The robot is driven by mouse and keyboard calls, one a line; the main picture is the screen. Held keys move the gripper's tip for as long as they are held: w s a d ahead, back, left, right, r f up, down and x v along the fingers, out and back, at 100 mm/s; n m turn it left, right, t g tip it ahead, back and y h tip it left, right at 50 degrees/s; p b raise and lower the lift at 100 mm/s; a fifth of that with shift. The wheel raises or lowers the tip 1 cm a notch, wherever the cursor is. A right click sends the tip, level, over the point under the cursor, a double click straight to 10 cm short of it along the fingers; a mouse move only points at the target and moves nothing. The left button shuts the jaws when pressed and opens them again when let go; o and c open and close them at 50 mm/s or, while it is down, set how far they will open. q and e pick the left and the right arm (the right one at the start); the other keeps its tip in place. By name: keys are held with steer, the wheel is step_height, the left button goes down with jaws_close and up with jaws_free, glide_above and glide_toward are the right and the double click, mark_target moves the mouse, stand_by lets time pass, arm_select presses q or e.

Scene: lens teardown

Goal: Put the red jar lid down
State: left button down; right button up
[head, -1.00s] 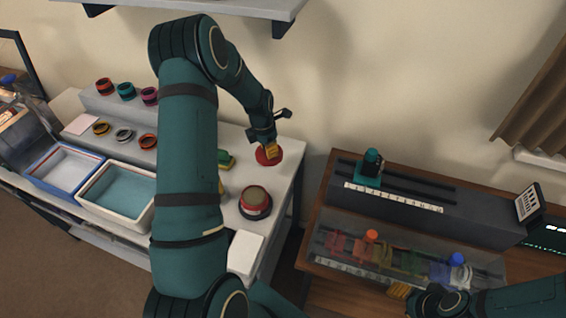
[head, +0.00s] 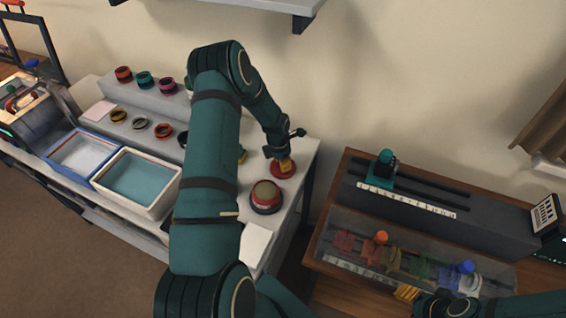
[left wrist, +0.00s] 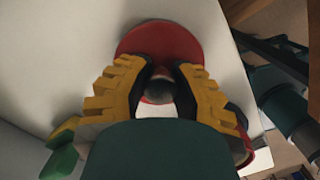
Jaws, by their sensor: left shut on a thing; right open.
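The red jar lid (head: 276,174) is a flat red disc at the right end of the white bench; it also shows in the left wrist view (left wrist: 168,36). My left gripper (head: 285,165) points down at it, its yellow fingers (left wrist: 160,90) shut on the lid's middle. The lid is at or just above the bench top; I cannot tell if it touches. A red round jar (head: 265,197) with a brownish top stands just in front of it. My right gripper (head: 407,292) is open by the clear-fronted case at the lower right, partly hidden.
A white block (head: 256,243) lies near the bench front. Two trays, one blue-rimmed (head: 57,160) and one cream (head: 104,183), and several coloured rings stand to the left. A wooden table (head: 330,222) with a grey rail unit is across a gap at the right.

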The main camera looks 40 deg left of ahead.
mark_target(279, 167)
arm_select(q)
steer(key=shift+f, duration=0.1)
steer(key=c, duration=0.9)
jaws_free()
steer(key=shift+o, duration=0.2)
steer(key=shift+r, duration=0.45)
step_height(279, 167, up, 11)
steer(key=s, duration=0.1)
steer(key=shift+s+a+r, duration=0.15)
steer(key=shift+a+r, duration=0.05)
steer(key=shift+a, duration=0.05)
